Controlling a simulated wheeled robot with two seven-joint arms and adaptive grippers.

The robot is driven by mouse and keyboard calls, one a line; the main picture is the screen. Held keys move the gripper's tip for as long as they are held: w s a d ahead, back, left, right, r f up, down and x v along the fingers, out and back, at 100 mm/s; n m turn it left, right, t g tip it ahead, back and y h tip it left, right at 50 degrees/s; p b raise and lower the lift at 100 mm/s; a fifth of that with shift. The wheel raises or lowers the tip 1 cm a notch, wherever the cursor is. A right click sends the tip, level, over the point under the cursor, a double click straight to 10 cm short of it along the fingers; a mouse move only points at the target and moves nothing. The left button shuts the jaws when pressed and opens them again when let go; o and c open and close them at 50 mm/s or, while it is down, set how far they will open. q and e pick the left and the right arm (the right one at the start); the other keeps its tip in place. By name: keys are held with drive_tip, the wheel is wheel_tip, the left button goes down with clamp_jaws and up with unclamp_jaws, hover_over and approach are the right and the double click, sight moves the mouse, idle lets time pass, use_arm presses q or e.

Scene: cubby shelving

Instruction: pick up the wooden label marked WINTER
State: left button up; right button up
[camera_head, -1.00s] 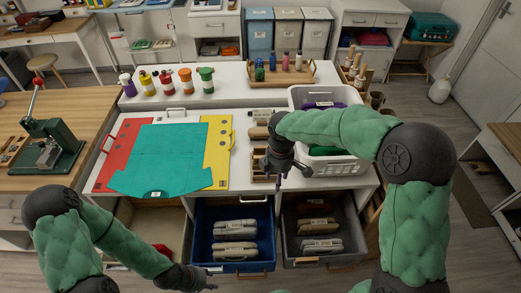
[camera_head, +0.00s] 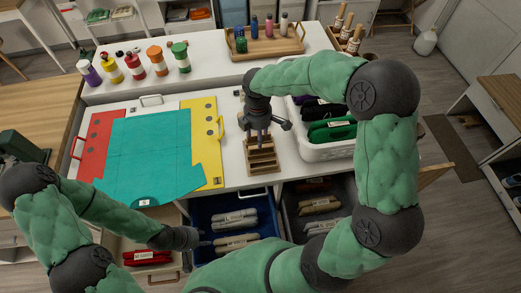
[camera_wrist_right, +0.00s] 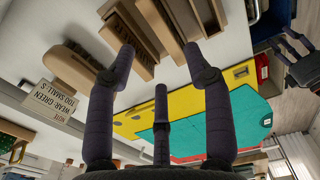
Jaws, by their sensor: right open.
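No lettering reading WINTER is legible in either view, so I cannot tell which piece is that label. A slotted wooden rack (camera_head: 262,160) stands on the white worktop, and its wooden slats (camera_wrist_right: 188,14) show close up in the right wrist view. My right gripper (camera_head: 262,138) is over the rack, pointing down. In the wrist view my right gripper (camera_wrist_right: 160,62) has its fingers spread, with nothing visible between them.
A white basket (camera_head: 322,152) with dark and green bundles stands right of the rack. A teal cloth (camera_head: 150,155) lies on a red-and-yellow board to the left. Open drawers, including a blue one (camera_head: 262,220), jut below. A wooden brush (camera_wrist_right: 72,68) and a printed tag (camera_wrist_right: 52,100) lie near my right gripper.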

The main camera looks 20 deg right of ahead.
sight(261, 151)
drive_tip(key=shift+f, duration=0.8)
drive_tip(key=f, duration=0.1)
drive_tip(key=f+b, duration=0.1)
drive_tip(key=f, duration=0.1)
drive_tip(key=f+b, duration=0.1)
drive_tip(key=f, duration=0.1)
drive_tip(key=shift+s, duration=0.35)
clamp_jaws()
